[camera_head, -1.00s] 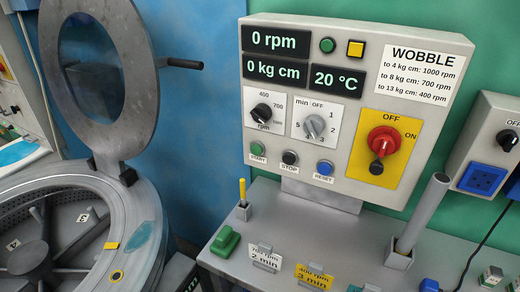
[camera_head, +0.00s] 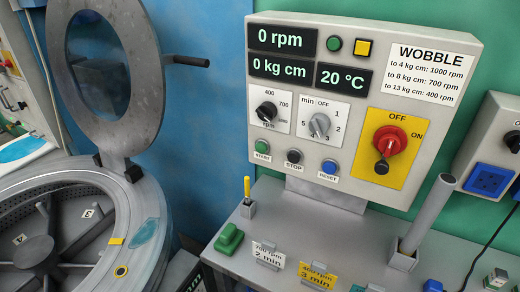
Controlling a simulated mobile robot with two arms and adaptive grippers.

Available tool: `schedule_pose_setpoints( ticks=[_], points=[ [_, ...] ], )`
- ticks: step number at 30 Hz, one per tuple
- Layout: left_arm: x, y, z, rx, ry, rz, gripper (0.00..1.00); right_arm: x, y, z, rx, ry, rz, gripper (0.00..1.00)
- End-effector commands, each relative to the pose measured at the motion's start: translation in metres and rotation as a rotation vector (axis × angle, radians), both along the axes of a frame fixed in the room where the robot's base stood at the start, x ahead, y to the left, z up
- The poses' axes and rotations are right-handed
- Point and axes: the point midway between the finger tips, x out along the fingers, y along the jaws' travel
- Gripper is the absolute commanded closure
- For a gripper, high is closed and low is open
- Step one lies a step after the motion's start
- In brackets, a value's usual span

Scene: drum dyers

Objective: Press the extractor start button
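The green START button (camera_head: 262,145) sits at the lower left of the grey control panel (camera_head: 310,185), left of the black STOP button (camera_head: 295,156) and the blue RESET button (camera_head: 329,166). Nothing touches or covers it. The displays read 0 rpm (camera_head: 282,39), 0 kg cm (camera_head: 281,68) and 20 °C (camera_head: 343,76). The extractor drum (camera_head: 60,240) stands at the left with its round windowed lid (camera_head: 100,125) raised. Neither of my grippers is in view.
The panel also has an rpm knob (camera_head: 266,112), a timer knob (camera_head: 319,125) and a red main switch (camera_head: 389,140). On the bench below stand a grey tube (camera_head: 430,213), a yellow pen-like stick (camera_head: 246,187), a green block (camera_head: 229,238) and small label cards (camera_head: 317,276).

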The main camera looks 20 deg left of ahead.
Motion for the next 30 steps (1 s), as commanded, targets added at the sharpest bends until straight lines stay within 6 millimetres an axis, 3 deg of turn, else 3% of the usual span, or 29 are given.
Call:
schedule_pose_setpoints(
  ticks=[16,30],
  points=[
    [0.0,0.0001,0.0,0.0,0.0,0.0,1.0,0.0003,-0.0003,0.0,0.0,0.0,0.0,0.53],
    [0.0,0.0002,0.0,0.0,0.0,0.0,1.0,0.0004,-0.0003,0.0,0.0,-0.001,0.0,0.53]
  ],
)
